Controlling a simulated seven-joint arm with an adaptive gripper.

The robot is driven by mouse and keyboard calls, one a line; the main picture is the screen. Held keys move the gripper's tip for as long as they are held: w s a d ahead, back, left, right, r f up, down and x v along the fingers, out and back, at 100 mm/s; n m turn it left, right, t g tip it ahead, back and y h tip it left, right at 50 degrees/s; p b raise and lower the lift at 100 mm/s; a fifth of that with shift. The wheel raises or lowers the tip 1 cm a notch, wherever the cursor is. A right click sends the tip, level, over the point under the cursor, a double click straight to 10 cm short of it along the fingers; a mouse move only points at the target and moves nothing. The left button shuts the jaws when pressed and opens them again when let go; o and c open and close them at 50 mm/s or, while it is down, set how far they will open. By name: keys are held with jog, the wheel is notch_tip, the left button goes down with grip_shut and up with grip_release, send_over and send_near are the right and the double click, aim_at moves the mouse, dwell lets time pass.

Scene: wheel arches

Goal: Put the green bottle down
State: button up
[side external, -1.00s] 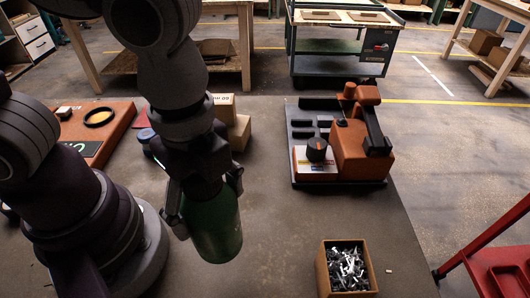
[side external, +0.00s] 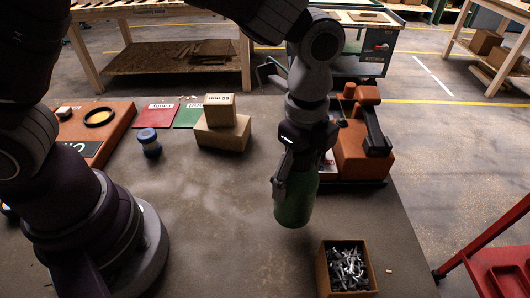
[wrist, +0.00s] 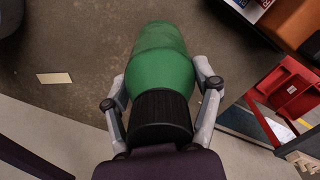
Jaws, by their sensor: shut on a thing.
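The green bottle (side external: 294,203) is held in my gripper (side external: 300,172), which points down over the right part of the table in the side view. The bottle hangs roughly upright, and its lower end appears to be above the tabletop, though the exact gap is hard to tell. In the wrist view the green bottle (wrist: 160,58) with its dark ribbed neck sits between the two fingers of my gripper (wrist: 163,92), which are closed on it.
A box of metal parts (side external: 346,270) stands in front and right of the bottle. An orange machine (side external: 362,150) stands behind right. Stacked cartons (side external: 222,133), a blue-capped jar (side external: 149,141), and red (side external: 157,117) and green mats lie left. The table's middle is clear.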

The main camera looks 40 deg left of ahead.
aim_at(297, 193)
jog(key=shift+w+f, duration=0.1)
jog(key=shift+f, duration=1.65)
jog(key=o, duration=1.2)
jog(key=shift+f, duration=0.1)
jog(key=shift+o, duration=0.2)
jog(key=shift+n, duration=0.3)
jog(key=r, duration=1.2)
jog(key=shift+a+r, duration=0.4)
jog(key=s+a+n+t, duration=0.2)
jog(key=s+a+n, duration=0.2)
jog(key=a+n, duration=0.3)
jog(key=s+a+r+n+t, duration=0.1)
jog(key=s+a+n+t, duration=0.2)
jog(key=a+n, duration=0.5)
jog(key=shift+s+r+n+t, duration=0.15)
jog(key=shift+s+n+t, duration=0.25)
jog(key=shift+n, duration=0.8)
